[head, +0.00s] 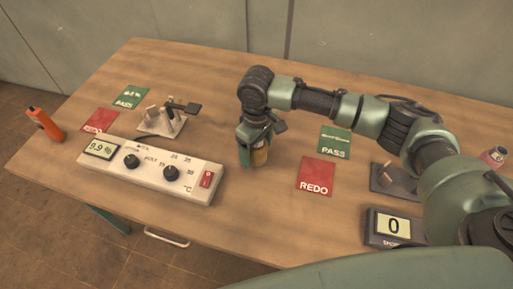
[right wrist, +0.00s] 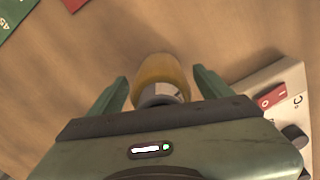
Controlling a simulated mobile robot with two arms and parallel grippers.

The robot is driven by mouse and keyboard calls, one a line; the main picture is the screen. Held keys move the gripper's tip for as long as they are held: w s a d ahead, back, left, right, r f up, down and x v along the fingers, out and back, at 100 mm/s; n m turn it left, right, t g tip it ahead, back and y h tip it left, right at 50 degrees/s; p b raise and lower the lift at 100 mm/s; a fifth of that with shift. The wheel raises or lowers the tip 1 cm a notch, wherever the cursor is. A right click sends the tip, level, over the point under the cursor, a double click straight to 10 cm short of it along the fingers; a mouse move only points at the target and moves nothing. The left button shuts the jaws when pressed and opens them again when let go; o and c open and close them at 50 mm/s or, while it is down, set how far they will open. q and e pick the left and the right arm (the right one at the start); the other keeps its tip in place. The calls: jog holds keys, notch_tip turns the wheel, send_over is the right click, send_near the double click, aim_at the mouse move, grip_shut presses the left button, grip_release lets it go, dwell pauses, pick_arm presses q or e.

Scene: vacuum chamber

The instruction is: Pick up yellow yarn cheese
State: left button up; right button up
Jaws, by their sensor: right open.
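The yellow yarn cheese (right wrist: 163,70) is a short yellow cylinder with a grey core end facing the camera. In the right wrist view it sits between the two spread fingers of my right gripper (right wrist: 160,84), with a gap on each side. The gripper is open. My left gripper is in neither view.
A white control box (head: 150,171) with knobs and a red switch lies left of the gripper. A red REDO card (head: 316,174) and a green PASS card (head: 334,142) lie to the right, near a scale display (head: 393,227). An orange object (head: 44,123) is at far left.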

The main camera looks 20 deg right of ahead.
jog(key=shift+s+f, duration=0.1)
jog(key=c, duration=1.5)
